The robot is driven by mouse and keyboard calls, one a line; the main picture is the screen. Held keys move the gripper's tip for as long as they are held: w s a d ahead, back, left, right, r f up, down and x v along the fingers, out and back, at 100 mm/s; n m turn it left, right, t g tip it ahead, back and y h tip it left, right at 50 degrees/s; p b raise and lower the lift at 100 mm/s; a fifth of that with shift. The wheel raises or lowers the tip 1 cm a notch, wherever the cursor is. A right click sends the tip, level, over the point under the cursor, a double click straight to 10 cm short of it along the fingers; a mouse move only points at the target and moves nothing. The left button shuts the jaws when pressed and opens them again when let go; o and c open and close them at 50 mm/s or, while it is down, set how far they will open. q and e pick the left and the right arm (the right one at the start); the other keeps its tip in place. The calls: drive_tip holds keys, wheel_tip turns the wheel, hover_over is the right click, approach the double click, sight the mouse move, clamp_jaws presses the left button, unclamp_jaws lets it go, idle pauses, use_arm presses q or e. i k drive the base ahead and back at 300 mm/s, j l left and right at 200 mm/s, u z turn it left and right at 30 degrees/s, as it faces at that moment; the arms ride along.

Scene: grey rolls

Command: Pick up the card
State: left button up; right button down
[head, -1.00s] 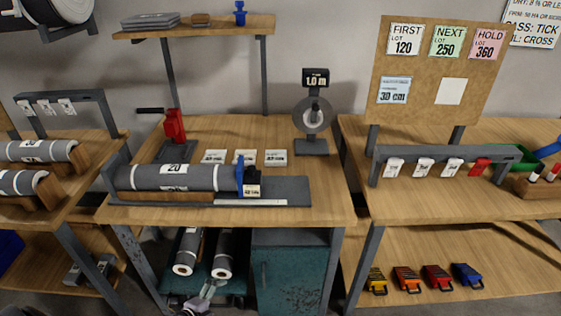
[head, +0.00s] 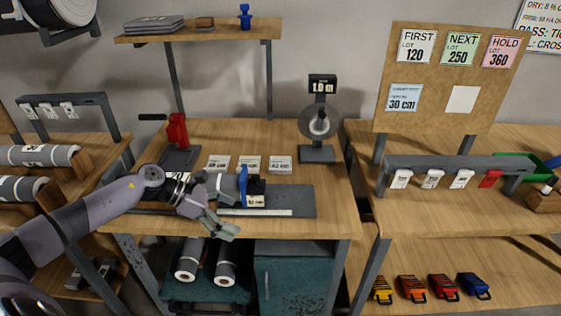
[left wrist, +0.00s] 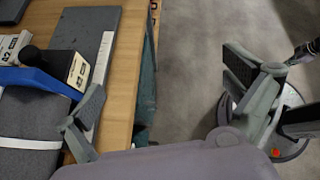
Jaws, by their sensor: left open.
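Three small white cards lie in a row on the middle bench: a left card (head: 218,162), a middle card (head: 249,163) and a right card (head: 280,164). Another small white card (head: 255,201) with print stands against a black block beside the blue upright; it also shows in the left wrist view (left wrist: 78,70). My left gripper (head: 226,226) is open and empty at the bench's front edge, below and left of that standing card. In the left wrist view the fingers of the left gripper (left wrist: 163,85) are spread wide. My right gripper is out of view.
A red hand press (head: 177,132) and a dial stand (head: 319,125) stand behind. The bench's right front is clear.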

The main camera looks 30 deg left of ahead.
sight(278, 164)
drive_tip(key=i+j, duration=0.45)
drive_tip(key=i, duration=0.15)
drive_tip(key=i+j, duration=0.4)
drive_tip(key=i, duration=0.2)
